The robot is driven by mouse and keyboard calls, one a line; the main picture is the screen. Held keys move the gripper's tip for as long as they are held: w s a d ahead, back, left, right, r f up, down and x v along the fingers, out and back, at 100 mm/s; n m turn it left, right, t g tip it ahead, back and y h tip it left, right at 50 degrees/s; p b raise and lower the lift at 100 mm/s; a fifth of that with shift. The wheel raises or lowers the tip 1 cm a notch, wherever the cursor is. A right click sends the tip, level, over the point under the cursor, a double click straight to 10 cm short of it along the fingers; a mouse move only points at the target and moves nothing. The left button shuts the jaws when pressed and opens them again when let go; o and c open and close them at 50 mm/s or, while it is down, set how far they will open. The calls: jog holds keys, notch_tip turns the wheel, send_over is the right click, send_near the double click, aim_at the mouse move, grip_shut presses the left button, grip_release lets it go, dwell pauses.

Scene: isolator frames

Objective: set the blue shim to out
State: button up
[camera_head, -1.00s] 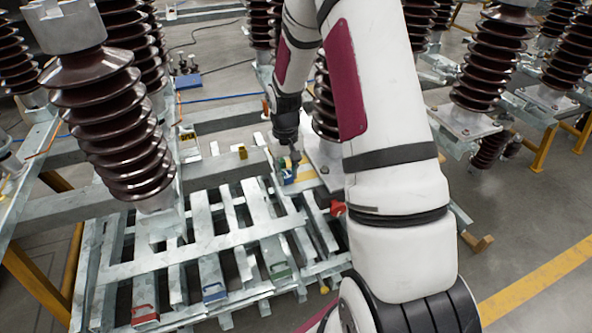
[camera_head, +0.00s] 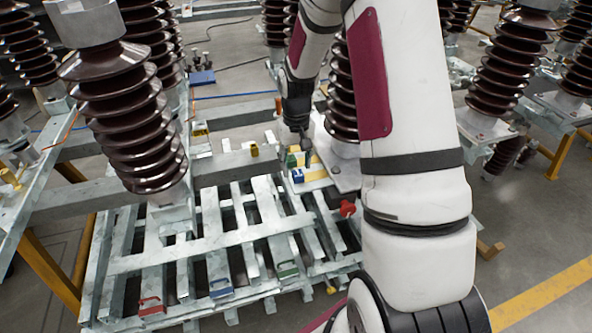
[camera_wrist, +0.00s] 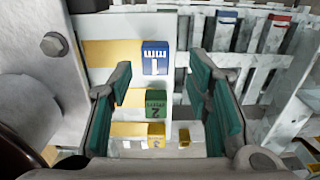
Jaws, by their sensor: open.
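A blue block marked 1 (camera_wrist: 155,58) sits at the right end of a yellow strip in the wrist view. It also shows in the head view (camera_head: 298,176). A green block marked 2 (camera_wrist: 156,104) and a yellow one marked 3 (camera_wrist: 156,130) lie below it in the wrist view. My gripper (camera_wrist: 158,80) is open, its teal-padded fingers apart on either side of the column of blocks. The blue block shows just beyond the fingertips, with no finger visibly touching it. In the head view my gripper (camera_head: 307,155) is just above and right of the blocks.
Tall brown ribbed insulators (camera_head: 125,120) rise around. A bolted plate (camera_wrist: 35,60) is at left in the wrist view.

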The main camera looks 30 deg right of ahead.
notch_tip(320, 180, up, 8)
jog(key=shift+r, duration=0.25)
dwell(0.5)
jog(key=s+a+r+n+t, duration=0.1)
jog(key=s+a+r, duration=0.4)
jog(key=r, duration=0.2)
jog(key=s+a+r+n+t, duration=0.1)
jog(key=s+a+r, duration=0.35)
jog(key=r, duration=0.35)
jog(key=s+a+r+t, duration=0.1)
jog(key=s+a, duration=0.2)
jog(key=s, duration=0.4)
jog(key=s+a+r+n+t, duration=0.1)
jog(key=s+a+r, duration=0.1)
jog(key=s, duration=0.5)
jog(key=shift+s+a+r+t, duration=0.15)
jog(key=shift+s+a+t, duration=0.25)
jog(key=shift+a, duration=0.05)
jog(key=shift+d, duration=0.1)
